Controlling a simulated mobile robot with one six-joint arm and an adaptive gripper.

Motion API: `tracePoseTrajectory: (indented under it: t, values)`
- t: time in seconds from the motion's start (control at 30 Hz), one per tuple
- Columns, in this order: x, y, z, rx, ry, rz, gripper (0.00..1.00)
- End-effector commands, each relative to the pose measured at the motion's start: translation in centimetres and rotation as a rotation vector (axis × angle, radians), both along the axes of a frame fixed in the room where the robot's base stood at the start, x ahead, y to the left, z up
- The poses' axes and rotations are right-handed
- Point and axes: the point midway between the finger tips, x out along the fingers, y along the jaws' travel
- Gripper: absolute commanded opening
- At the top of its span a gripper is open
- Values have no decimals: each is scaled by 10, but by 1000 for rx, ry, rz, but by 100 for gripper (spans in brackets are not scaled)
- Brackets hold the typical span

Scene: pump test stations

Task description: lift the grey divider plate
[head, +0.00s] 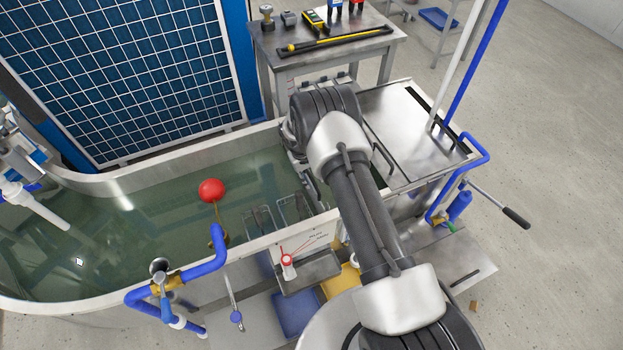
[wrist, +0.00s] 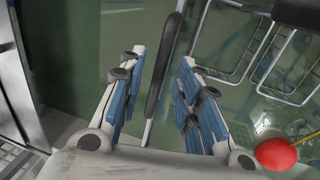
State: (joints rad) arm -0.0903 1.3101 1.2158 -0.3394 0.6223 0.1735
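The grey divider plate (wrist: 149,130) seems to be the thin upright plate seen nearly edge-on in the wrist view, with a long black grip (wrist: 164,62) along its top edge. Most of it is hidden by the water and my gripper. My gripper (wrist: 162,57) is open, with one blue-padded finger on each side of the black grip. Gaps show on both sides, and the gripper holds nothing. In the head view my arm covers the plate.
The water tank (head: 115,302) has a metal rim. Wire racks (head: 293,208) stand in the water near the gripper, with a red float ball (head: 211,190) to their left. A metal lid (head: 412,135) and a tool table (head: 325,52) are beyond the arm.

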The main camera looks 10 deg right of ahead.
Motion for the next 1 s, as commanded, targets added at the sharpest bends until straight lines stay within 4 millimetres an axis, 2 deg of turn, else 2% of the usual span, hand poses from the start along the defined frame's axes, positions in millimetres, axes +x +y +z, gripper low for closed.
tracePoseTrajectory:
  t: [0.33,0.8,1.0]
  values:
    - [0,-1,-4,0,0,0,31]
    - [0,-1,-4,0,0,0,1]
    - [0,-1,-4,0,0,0,0]
